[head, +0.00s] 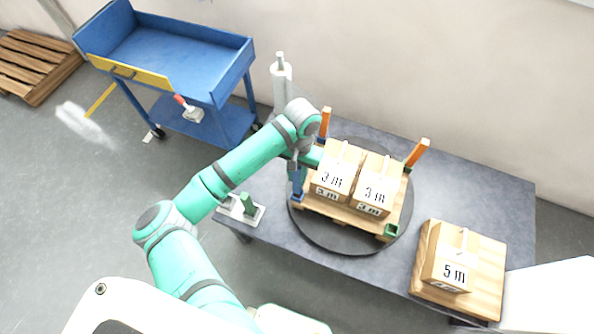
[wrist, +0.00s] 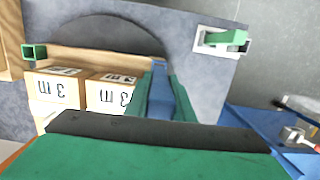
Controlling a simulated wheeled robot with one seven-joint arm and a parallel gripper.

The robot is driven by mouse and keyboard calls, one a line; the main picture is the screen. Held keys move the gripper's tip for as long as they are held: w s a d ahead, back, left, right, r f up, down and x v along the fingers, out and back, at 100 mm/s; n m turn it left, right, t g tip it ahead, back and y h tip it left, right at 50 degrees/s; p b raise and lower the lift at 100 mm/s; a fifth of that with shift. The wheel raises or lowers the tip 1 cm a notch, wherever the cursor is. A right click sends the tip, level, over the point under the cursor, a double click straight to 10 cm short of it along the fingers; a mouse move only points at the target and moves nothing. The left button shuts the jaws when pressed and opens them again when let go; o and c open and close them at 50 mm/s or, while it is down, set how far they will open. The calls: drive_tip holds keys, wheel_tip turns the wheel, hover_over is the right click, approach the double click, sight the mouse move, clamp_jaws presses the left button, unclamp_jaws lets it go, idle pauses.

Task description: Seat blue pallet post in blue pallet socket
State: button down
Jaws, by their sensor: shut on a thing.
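My gripper (head: 298,170) is at the left corner of the wooden pallet (head: 345,218), shut on the blue post (head: 297,187). In the wrist view the blue post (wrist: 160,92) stands between the two green fingers of my gripper (wrist: 160,88). The post looks about upright over the pallet's left corner, beside the boxes. The blue socket cannot be made out apart from the post; the post and my gripper cover that corner. I cannot tell whether the post's lower end is inside the socket.
Boxes marked 3 m (head: 372,190) fill the pallet on a dark round plate (head: 318,226). Orange posts (head: 417,153) stand at the back corners. A green socket (head: 391,231) is at the near corner. A green post (head: 247,203) lies apart in a white holder.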

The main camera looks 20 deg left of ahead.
sight(297, 184)
drive_tip(key=shift+f, duration=3.15)
idle(1.4)
drive_tip(key=c, duration=1.5)
unclamp_jaws()
drive_tip(key=shift+o, duration=0.2)
drive_tip(key=shift+r, duration=0.1)
wheel_tip(297, 184, up, 10)
drive_tip(key=w, duration=0.1)
drive_tip(key=shift+r, duration=0.25)
drive_tip(key=shift+w, duration=0.15)
